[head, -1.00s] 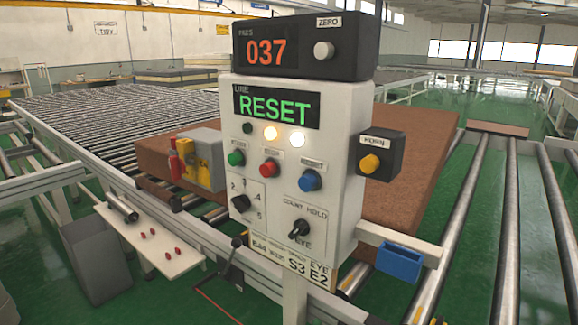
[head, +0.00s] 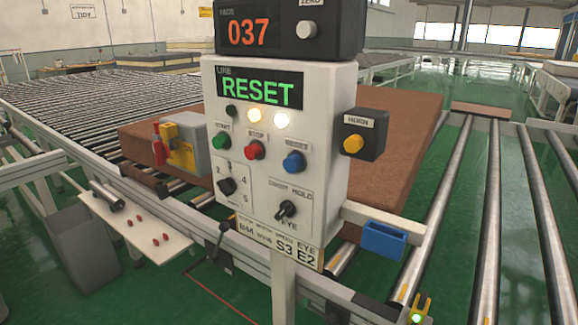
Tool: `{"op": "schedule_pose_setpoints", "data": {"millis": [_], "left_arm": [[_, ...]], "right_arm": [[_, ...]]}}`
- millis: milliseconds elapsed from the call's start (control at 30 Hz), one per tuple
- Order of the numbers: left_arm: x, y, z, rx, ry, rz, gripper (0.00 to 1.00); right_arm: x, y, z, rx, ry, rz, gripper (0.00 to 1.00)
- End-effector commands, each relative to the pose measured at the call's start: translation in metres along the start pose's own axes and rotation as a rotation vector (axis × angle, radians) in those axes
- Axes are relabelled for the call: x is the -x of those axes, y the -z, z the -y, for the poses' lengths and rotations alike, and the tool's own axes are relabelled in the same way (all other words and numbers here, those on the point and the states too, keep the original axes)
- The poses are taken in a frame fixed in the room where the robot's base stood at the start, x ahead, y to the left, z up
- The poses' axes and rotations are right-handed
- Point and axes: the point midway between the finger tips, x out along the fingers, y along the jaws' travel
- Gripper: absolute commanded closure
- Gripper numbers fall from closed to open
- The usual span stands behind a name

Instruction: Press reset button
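The blue reset button (head: 294,162) sits on the front of the white control box (head: 262,200), under a small label that reads RESET. Left of it are the red stop button (head: 255,150) and the green start button (head: 221,141). Above them two lamps glow, one yellowish (head: 254,115) and one white (head: 281,121); a third lamp (head: 231,111) is dark. The line display (head: 262,90) reads RESET in green. Neither of my grippers is in view, and nothing covers the reset button.
A black counter (head: 285,30) showing 037 tops the box. A black side box (head: 362,137) with a yellow button, a blue bin (head: 384,240) and a yellow bracket (head: 418,310) are at the right. A brown slab (head: 415,135) lies behind on rollers.

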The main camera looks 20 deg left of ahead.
Motion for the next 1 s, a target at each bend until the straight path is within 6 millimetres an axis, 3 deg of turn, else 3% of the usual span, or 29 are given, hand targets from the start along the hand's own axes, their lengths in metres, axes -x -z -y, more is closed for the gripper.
{"op": "schedule_pose_setpoints", "data": {"millis": [33,133,1000], "left_arm": [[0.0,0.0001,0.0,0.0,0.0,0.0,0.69],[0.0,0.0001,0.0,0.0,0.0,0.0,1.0],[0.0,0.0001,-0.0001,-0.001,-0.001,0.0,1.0]], "right_arm": [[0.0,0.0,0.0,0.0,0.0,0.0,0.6],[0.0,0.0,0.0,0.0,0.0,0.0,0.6],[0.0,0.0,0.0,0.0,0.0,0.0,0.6]]}}
